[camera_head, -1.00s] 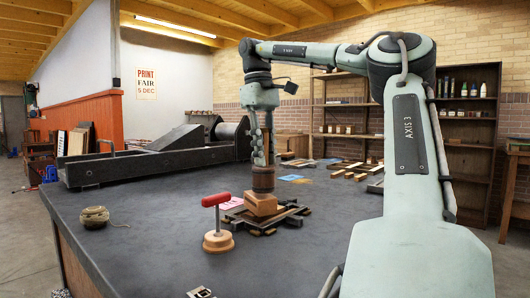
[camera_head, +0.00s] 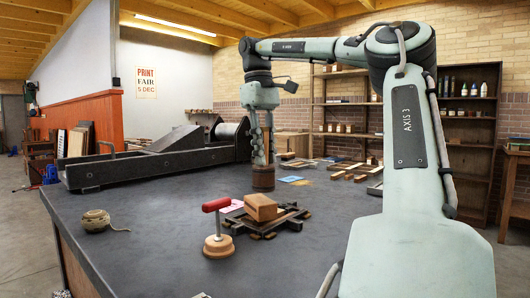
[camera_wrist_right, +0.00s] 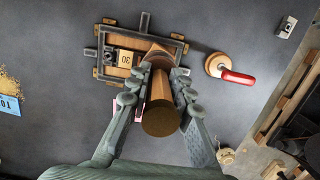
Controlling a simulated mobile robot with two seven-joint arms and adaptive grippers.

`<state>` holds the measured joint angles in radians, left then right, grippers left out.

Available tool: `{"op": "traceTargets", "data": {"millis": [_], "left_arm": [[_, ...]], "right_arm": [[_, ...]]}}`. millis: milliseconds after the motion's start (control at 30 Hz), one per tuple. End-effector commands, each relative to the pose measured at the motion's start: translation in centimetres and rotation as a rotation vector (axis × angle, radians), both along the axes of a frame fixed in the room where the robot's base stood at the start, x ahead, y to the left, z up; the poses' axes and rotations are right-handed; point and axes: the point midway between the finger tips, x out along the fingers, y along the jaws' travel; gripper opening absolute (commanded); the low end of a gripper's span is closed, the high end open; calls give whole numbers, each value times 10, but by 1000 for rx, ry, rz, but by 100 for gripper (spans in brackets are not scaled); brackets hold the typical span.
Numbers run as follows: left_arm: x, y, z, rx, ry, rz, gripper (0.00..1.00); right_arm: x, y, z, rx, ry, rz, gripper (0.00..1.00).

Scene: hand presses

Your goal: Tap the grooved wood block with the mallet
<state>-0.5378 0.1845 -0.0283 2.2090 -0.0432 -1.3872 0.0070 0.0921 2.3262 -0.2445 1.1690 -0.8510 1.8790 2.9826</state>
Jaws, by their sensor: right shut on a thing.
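The wood block (camera_head: 260,207) is a tan-orange block on the dark frame (camera_head: 288,224) on the table. Its grooves cannot be made out. In the right wrist view the block (camera_wrist_right: 160,50) is partly hidden by the mallet. My right gripper (camera_head: 262,160) points down and is shut on the mallet (camera_head: 263,178), a dark brown round piece. In the right wrist view the mallet (camera_wrist_right: 162,118) stands between the fingers, its round end towards the camera. Its lower end is close above or behind the block; I cannot tell whether they touch. My left gripper is not in view.
A red-handled tool (camera_head: 217,225) on a round wooden base stands left of the frame. A ball of twine (camera_head: 96,219) lies farther left. A large dark press (camera_head: 165,158) stands behind. The grey table (camera_head: 155,225) is clear between them.

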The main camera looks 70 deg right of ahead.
Motion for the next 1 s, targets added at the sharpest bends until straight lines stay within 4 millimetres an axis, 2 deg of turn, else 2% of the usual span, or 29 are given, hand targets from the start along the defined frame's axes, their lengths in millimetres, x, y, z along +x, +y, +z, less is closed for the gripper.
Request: {"op": "traceTargets", "data": {"millis": [567,900,1000], "left_arm": [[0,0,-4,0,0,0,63],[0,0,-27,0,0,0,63],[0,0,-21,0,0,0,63]], "right_arm": [[0,1,-6,0,-1,0,0],[0,1,-34,-2,0,0,0],[0,1,-29,-1,-1,0,0]]}}
